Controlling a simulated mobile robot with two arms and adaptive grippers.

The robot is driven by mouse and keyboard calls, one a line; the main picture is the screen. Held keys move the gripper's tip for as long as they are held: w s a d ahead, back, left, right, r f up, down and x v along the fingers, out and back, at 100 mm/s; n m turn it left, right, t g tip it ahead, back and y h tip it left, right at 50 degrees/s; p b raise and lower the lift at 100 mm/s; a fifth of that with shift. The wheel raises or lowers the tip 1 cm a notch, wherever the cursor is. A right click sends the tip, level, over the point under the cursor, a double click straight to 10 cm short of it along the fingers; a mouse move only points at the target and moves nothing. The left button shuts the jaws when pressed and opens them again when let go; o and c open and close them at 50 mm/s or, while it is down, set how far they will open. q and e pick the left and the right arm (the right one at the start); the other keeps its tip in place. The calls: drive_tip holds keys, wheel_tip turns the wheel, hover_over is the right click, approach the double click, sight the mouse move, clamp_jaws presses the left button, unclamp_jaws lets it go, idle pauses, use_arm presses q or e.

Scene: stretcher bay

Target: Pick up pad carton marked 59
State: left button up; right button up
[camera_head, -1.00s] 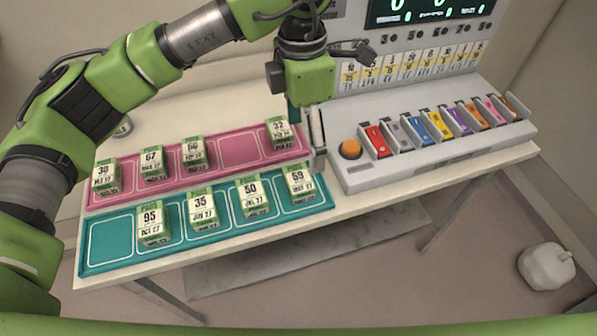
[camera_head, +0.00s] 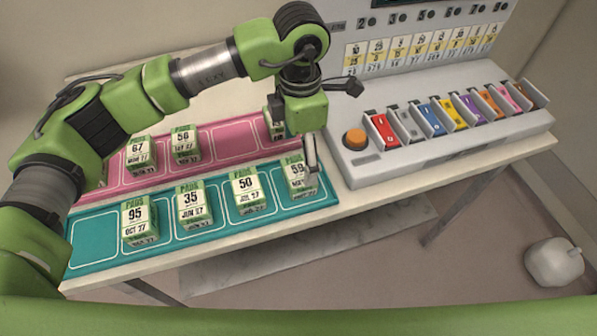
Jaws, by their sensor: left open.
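The pad carton marked 59 (camera_head: 297,177) is a white and green box at the right end of the teal tray (camera_head: 88,245). My left gripper (camera_head: 308,168) points down at the carton's upper right, with one finger showing along its right side. The jaws are open. The gripper body hides what lies behind it, so I cannot tell whether the other finger is beside the carton. My right gripper is not in view.
Cartons marked 50 (camera_head: 247,192), 35 (camera_head: 192,203) and 95 (camera_head: 138,221) stand left on the teal tray. The pink tray (camera_head: 236,140) behind holds several more, one partly hidden by my gripper. A switch console with an orange button (camera_head: 355,138) stands right.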

sight(299, 170)
use_arm(q)
drive_tip(key=shift+w+f, duration=0.15)
drive_tip(key=shift+f, duration=0.65)
drive_tip(key=f+p, duration=0.1)
drive_tip(key=f, duration=0.1)
drive_tip(key=f+p, duration=0.1)
drive_tip(key=f, duration=0.1)
drive_tip(key=shift+s+a+p, duration=0.1)
drive_tip(key=shift+s+p, duration=0.1)
drive_tip(key=shift+p, duration=0.15)
drive_tip(key=shift+w+f, duration=0.1)
drive_tip(key=shift+f, duration=0.55)
drive_tip(key=c, duration=1.3)
